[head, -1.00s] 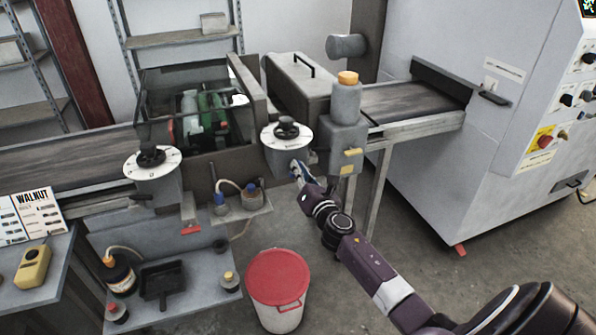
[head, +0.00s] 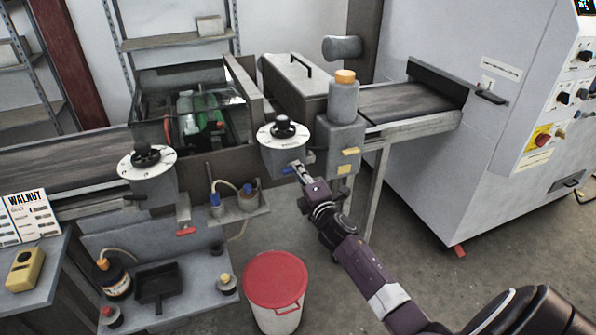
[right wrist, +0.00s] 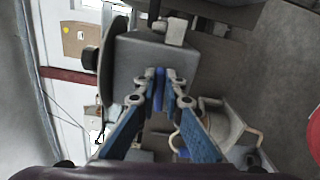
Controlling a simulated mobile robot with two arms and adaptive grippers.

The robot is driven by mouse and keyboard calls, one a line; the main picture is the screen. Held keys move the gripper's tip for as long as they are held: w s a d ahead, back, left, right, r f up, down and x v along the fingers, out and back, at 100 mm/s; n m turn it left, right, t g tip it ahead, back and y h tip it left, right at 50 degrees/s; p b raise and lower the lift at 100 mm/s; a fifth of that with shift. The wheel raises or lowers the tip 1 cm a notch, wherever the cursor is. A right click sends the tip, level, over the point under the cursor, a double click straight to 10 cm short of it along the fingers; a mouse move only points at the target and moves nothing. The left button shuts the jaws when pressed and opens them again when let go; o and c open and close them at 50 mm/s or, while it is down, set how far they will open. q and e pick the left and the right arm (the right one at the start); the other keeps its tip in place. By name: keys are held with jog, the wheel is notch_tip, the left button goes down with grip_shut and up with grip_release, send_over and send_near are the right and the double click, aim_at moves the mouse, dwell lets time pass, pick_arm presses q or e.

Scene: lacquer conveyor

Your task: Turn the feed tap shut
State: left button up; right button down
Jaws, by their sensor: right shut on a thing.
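The feed tap looks to be the one with the blue handle (head: 288,170), below the grey box with the right-hand white dial (head: 284,136). In the head view the blue handle points to the left. My right gripper (head: 297,166) is at this tap, below the dial. In the right wrist view the blue handle (right wrist: 160,76) sits between the two fingertips of my right gripper (right wrist: 160,90), which are shut on it. The fingers hide part of the tap. My left gripper is not in view.
A second dial (head: 147,158) stands to the left, with a red-handled tap (head: 186,232) below it. A bucket with a red lid (head: 276,280) stands on the floor below. Open floor lies to the right.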

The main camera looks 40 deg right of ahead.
jog(key=shift+f+m, duration=0.15)
jog(key=shift+m, duration=0.65)
jog(key=c, duration=2)
grip_release()
jog(key=shift+c, duration=0.2)
jog(key=v, duration=1.2)
jog(key=shift+d+f, duration=0.1)
